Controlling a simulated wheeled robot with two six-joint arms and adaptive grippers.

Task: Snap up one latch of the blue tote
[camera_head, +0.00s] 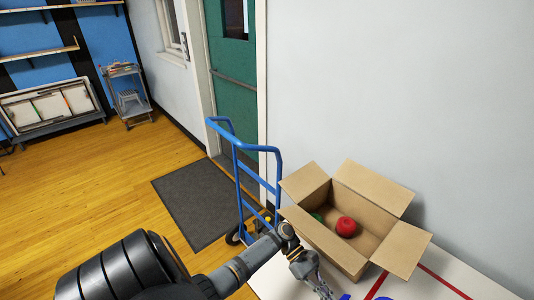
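No blue tote can be made out in the head view. Small blue shapes (379,297) show at the bottom edge, cut off by the frame; I cannot tell whether they are part of a tote or markings. My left arm reaches in from the lower left. Its gripper (324,291) points down over the white tabletop, in front of the cardboard box, with its tips near the frame's bottom edge. I cannot tell whether its fingers are apart or holding anything. My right gripper is out of view.
An open cardboard box (320,233) holds a red round item (346,227) and something green (316,217). It stands on a white table (440,284) with red lines. Behind are a blue hand truck (239,165), a dark mat (194,205) and a green door (232,60). Wooden floor lies open at left.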

